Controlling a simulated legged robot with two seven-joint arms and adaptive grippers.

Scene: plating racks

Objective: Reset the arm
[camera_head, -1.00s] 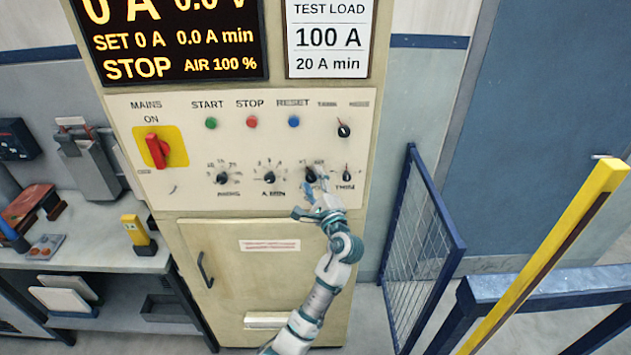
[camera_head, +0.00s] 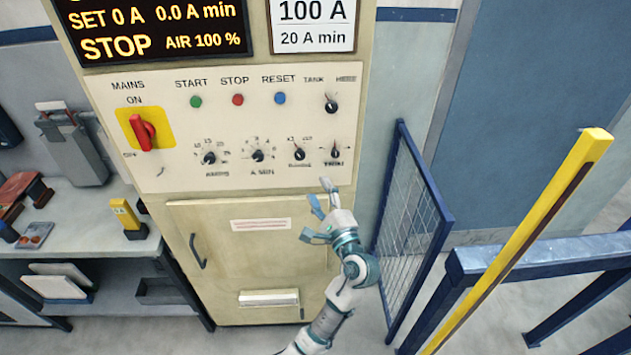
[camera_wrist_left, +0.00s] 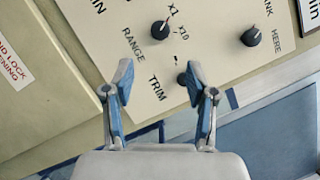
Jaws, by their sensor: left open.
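My left gripper (camera_head: 316,208) is open and empty in front of the lower right of the cream control cabinet (camera_head: 260,205). It is below the row of black knobs, apart from them in the head view. The range knob (camera_head: 299,154) and the trim knob (camera_head: 335,153) are both uncovered there. In the left wrist view the two blue-tipped fingers (camera_wrist_left: 160,88) stand spread. The range knob (camera_wrist_left: 160,30) lies beyond them, and the trim knob (camera_wrist_left: 184,78) shows partly behind the right fingertip. My right gripper is in neither view.
A red mains switch (camera_head: 143,133) on yellow reads ON. The display (camera_head: 150,30) reads STOP. A blue mesh gate (camera_head: 412,225) stands close right of my arm. A yellow post (camera_head: 520,235) and blue rails (camera_head: 540,258) stand farther right. A workbench (camera_head: 85,225) is at left.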

